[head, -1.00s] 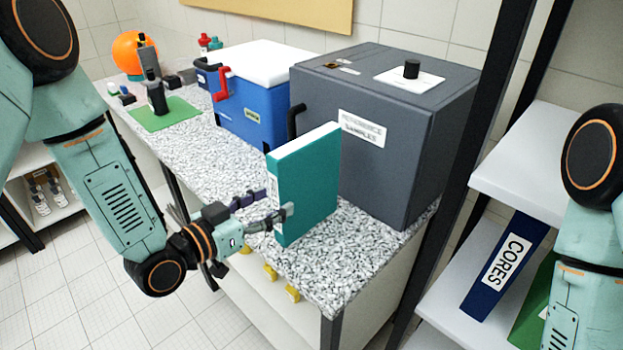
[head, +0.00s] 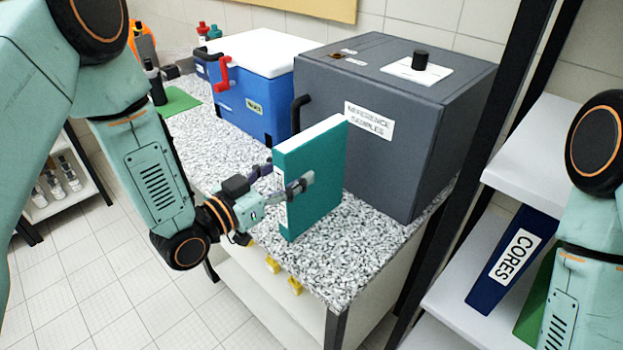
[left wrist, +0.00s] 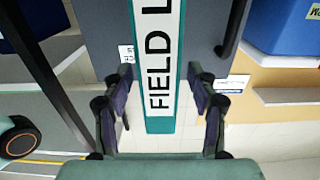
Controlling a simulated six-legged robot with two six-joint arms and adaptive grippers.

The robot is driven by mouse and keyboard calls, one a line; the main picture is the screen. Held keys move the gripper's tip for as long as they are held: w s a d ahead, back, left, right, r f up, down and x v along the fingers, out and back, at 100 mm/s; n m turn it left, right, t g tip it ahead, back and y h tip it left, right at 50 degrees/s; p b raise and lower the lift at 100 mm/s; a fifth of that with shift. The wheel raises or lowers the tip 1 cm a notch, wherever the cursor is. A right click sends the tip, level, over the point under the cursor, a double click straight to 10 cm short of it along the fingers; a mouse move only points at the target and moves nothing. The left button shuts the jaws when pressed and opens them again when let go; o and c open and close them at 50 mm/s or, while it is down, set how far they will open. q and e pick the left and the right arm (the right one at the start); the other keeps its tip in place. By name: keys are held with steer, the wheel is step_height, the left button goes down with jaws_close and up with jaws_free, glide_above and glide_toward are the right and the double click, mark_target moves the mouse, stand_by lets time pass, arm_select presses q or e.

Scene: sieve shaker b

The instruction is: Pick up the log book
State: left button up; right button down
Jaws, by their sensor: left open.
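The log book (head: 315,180) is a teal binder standing upright on the speckled counter, in front of the dark grey box. In the left wrist view its white spine label (left wrist: 158,65) reads "FIELD L", the rest cut off at the top edge. My left gripper (head: 285,178) is open, with one finger along the near cover and the other partly hidden behind the spine edge. In the left wrist view the left gripper's fingers (left wrist: 161,88) stand on either side of the spine, with gaps showing. My right gripper is out of view.
The grey box (head: 400,170) labelled "REFERENCE SAMPLES" stands close behind the book. A blue cooler (head: 252,105) with a white lid is farther left. A shelf with a dark blue "CORES" binder (head: 508,262) is at right. Bare counter (head: 365,245) lies right of the book.

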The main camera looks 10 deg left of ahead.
mark_target(307, 162)
arm_select(q)
steer(key=x, duration=0.5)
steer(key=shift+s+d+p, duration=0.1)
steer(key=shift+p, duration=0.2)
steer(key=shift+s, duration=0.1)
steer(key=shift+c, duration=0.2)
steer(key=c, duration=0.6)
jaws_close()
steer(key=shift+r, duration=0.15)
